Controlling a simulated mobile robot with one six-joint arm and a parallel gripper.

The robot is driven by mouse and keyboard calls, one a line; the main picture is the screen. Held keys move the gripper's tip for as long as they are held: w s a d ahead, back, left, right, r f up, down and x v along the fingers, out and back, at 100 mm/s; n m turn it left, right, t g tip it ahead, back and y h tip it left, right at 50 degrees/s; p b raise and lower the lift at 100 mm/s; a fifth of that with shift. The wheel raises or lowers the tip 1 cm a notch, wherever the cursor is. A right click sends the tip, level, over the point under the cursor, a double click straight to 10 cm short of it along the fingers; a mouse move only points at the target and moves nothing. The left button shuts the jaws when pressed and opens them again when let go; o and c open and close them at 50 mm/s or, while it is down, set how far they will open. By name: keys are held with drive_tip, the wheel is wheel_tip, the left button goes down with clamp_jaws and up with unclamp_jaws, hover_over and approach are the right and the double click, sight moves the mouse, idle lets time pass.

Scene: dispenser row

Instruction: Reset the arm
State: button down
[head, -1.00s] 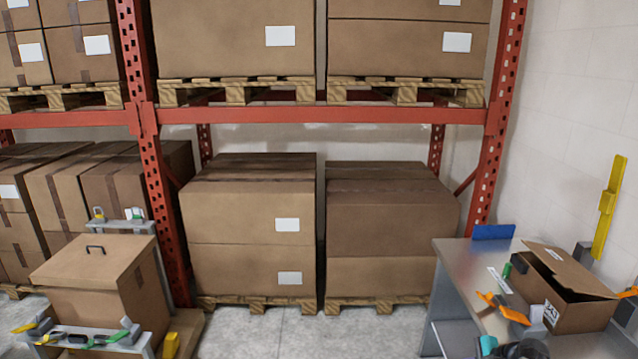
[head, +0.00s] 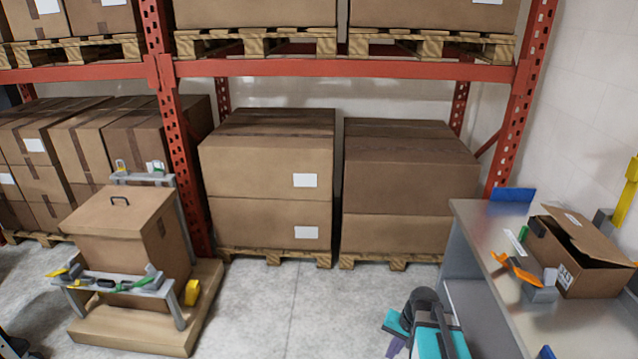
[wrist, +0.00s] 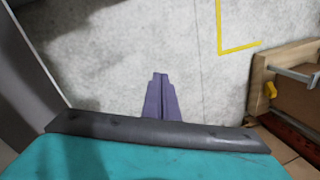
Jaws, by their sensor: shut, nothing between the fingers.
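My gripper (head: 396,346) shows at the bottom of the head view, right of centre, beside my teal and black arm. It hangs over open floor, left of the grey metal table (head: 468,232). In the wrist view my gripper (wrist: 160,92) has its purple fingers pressed together, with nothing between them, above the grey concrete floor (wrist: 120,60). Part of the gripper is hidden by the arm in the head view.
An open cardboard box (head: 590,262) and an orange-handled tool (head: 514,268) are on the table. A lidded carton (head: 120,222) stands on a wooden platform (head: 135,335) at left. Pallet racking (head: 340,68) with boxes fills the back. Floor between is clear.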

drive_tip(key=s+a+n+h, duration=0.2)
drive_tip(key=s+a+n, duration=0.1)
drive_tip(key=a+n, duration=0.2)
drive_tip(key=s+f+g+b, duration=0.6)
drive_tip(key=s+f+b, duration=0.4)
drive_tip(key=s+f, duration=1.5)
wheel_tip(320, 180, down, 4)
drive_tip(key=shift+s+r, duration=0.2)
drive_tip(key=shift+s, duration=0.1)
drive_tip(key=shift+d, duration=0.1)
